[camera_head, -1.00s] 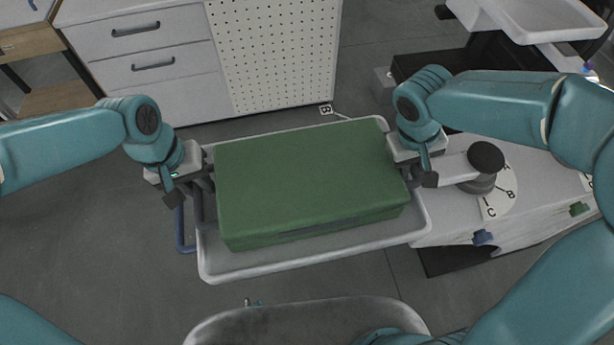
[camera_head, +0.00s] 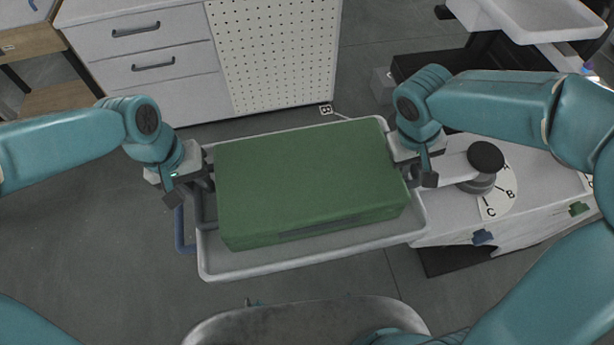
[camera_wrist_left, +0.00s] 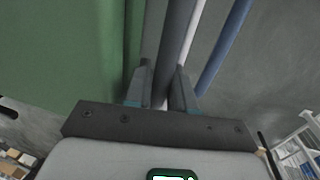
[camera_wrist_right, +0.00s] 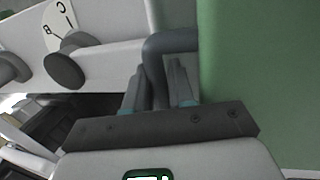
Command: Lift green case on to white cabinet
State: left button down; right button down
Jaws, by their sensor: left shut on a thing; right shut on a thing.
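The green case (camera_head: 310,180) lies flat over a light grey tray (camera_head: 300,262). Whether it touches the tray is hard to tell. My left gripper (camera_head: 190,188) is shut on the grey handle at the case's left side; the handle also shows between the fingers in the left wrist view (camera_wrist_left: 176,45). My right gripper (camera_head: 419,175) is shut on the grey handle at the right side, seen in the right wrist view (camera_wrist_right: 165,45). The white cabinet (camera_head: 160,95), with drawers and a perforated panel, stands beyond the tray at the upper left.
A blue bar (camera_head: 180,230) shows left of the tray. At right is a white unit with a black knob (camera_head: 486,156) and a lettered dial (camera_head: 502,195). A white basin (camera_head: 535,18) is at the upper right. Grey floor (camera_head: 90,230) is clear at left.

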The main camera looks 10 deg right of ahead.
pick_arm(q)
jog(key=shift+r, duration=0.15)
pick_arm(e)
jog(key=shift+r, duration=0.15)
